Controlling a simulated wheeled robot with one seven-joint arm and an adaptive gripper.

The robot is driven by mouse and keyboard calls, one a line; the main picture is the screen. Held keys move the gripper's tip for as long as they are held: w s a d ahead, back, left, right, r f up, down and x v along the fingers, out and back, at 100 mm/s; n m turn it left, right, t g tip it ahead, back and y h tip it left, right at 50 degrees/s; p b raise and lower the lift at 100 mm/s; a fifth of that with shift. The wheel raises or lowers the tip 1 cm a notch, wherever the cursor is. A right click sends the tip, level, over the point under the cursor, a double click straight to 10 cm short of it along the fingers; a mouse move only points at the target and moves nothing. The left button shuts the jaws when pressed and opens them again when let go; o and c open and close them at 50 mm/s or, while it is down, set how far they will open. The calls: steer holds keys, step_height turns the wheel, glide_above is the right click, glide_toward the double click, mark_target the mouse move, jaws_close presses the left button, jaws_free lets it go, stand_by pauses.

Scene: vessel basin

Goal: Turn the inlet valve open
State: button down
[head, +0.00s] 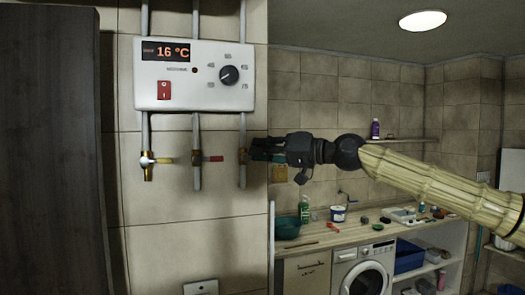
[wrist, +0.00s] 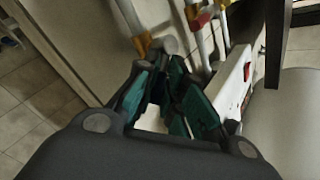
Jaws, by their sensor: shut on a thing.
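A white water heater (head: 193,95) hangs on the tiled wall with three pipes below it. Brass valves sit on these pipes: the left one has a yellow handle (head: 163,160), the middle one a red handle (head: 212,158). My gripper (head: 257,150) comes from the right and meets the brass valve (head: 242,160) on the right pipe. Its teal fingers are shut on that valve's handle, which they mostly hide. In the wrist view, my gripper (wrist: 163,72) reaches a brass valve body (wrist: 142,42). No label shows which valve is the inlet.
The heater shows 16 °C and has a red switch (head: 164,90) and a dial (head: 229,75). A dark cabinet (head: 50,150) stands at the left. A counter (head: 335,240) with bottles and a washing machine (head: 363,275) lies behind and below my arm.

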steer(key=shift+a+r+n+h, duration=0.1)
steer(key=shift+a+n+h, duration=0.05)
steer(key=shift+n+h, duration=0.15)
steer(key=a+n+h, duration=0.1)
steer(key=h, duration=0.1)
steer(key=a+n+h, duration=0.1)
steer(key=n+h, duration=0.1)
steer(key=s+r+n+h, duration=0.1)
steer(key=h, duration=0.2)
steer(key=shift+a+r+n+g, duration=0.1)
steer(key=shift+a+n+g, duration=0.3)
stand_by(0.8)
stand_by(0.5)
steer(key=c, duration=1.5)
jaws_free()
steer(key=shift+v, duration=5.9)
steer(key=shift+w+a+r, duration=0.1)
steer(key=shift+a, duration=0.05)
